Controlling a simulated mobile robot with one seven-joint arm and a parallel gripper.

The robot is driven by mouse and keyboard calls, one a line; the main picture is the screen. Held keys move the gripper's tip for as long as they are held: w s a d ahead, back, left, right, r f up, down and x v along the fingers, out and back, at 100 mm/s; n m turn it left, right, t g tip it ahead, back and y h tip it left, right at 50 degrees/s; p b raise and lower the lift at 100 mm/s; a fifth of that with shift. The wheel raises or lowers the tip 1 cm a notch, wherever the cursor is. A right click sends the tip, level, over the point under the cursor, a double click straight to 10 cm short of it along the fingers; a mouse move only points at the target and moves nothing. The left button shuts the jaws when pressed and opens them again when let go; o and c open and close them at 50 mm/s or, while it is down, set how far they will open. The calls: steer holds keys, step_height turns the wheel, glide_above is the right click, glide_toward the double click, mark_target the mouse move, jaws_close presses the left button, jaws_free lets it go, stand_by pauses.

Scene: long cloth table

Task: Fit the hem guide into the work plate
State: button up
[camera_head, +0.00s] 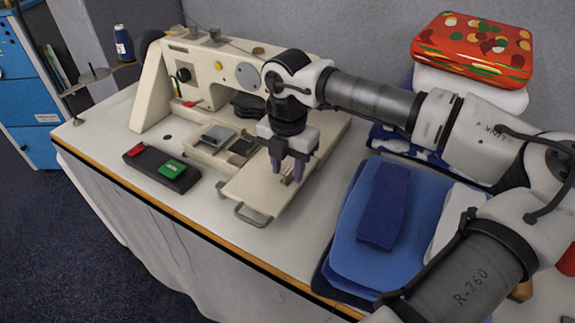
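The cream work plate (245,196) sticks out from the front of the white sewing machine (185,62), with a metal loop handle (252,216) at its front edge. My gripper (288,176) points down over the right part of the plate, and its two dark fingers stand a little apart. A small pale and brownish shape shows between and just below the fingertips. I cannot tell whether it is the hem guide, held or on the plate, or part of the plate. A grey metal block (217,136) sits on the machine bed left of my gripper.
A dark strip (150,160) with a red and a green block lies on the table at left. Folded blue cloths (350,245) lie right of the plate. A patterned red bundle (470,50) stands at the back right. The front-left tabletop is clear.

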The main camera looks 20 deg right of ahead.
mark_target(288, 171)
step_height(288, 171, up, 12)
steer(key=p, duration=0.5)
steer(key=shift+p, duration=0.35)
steer(key=shift+f, duration=0.15)
